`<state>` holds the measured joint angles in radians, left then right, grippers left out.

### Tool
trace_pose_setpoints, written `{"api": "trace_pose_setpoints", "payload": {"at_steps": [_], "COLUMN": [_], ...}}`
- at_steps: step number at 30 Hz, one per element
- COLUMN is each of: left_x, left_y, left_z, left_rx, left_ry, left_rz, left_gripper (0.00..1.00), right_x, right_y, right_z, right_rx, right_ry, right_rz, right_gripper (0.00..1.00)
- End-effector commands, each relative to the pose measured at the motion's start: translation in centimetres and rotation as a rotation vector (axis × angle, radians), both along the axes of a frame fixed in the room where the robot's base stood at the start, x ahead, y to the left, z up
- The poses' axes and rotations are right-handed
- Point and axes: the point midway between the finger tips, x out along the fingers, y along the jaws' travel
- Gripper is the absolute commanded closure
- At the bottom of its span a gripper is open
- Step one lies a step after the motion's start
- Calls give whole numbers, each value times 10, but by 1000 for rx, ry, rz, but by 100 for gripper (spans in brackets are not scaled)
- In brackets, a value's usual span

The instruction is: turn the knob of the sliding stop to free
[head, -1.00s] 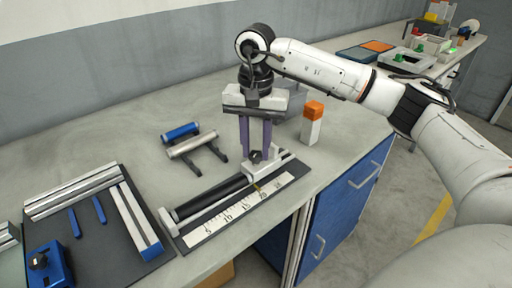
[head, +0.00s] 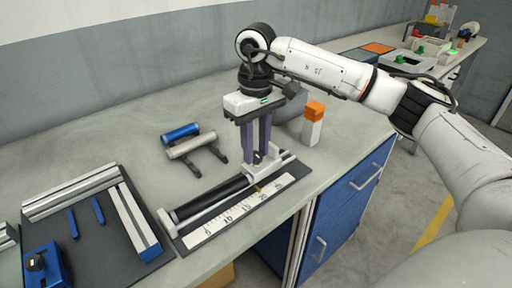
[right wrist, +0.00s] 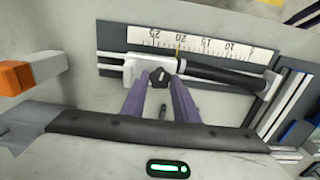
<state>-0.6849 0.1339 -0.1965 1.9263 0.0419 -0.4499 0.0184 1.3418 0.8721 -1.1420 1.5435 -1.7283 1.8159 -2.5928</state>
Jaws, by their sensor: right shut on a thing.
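The sliding stop (head: 268,165) is a pale block on a rail beside a white scale with numbers. Its small dark knob (right wrist: 160,76) shows between the purple fingers in the right wrist view. My right gripper (head: 256,157) points down with its fingers shut on the knob. In the head view the fingers hide most of the knob, so its setting is hard to read. A black roller (head: 212,198) lies along the rail to the left of the stop. A thin yellowish pointer (right wrist: 178,50) lies against the scale (right wrist: 190,42). My left gripper is not in view.
A blue roller (head: 181,133) and a grey roller (head: 191,145) rest on a stand behind the rail. An orange-topped white block (head: 313,125) stands right of my gripper. A dark tray (head: 90,250) with metal bars and a blue knobbed block (head: 47,272) is at left.

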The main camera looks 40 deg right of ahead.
Motion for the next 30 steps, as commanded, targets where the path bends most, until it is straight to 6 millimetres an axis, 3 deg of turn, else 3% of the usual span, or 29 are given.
{"api": "trace_pose_setpoints", "payload": {"at_steps": [12,29,30], "left_x": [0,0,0], "left_y": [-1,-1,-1], "left_z": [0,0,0], "left_rx": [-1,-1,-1], "left_ry": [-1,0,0], "left_rz": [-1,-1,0], "left_gripper": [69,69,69], "right_x": [1,1,1], "right_y": [0,0,0], "right_z": [2,2,2], "right_rx": [0,0,0], "right_ry": [-5,-4,-4], "right_rz": [192,221,221], "right_gripper": [95,95,68]}}
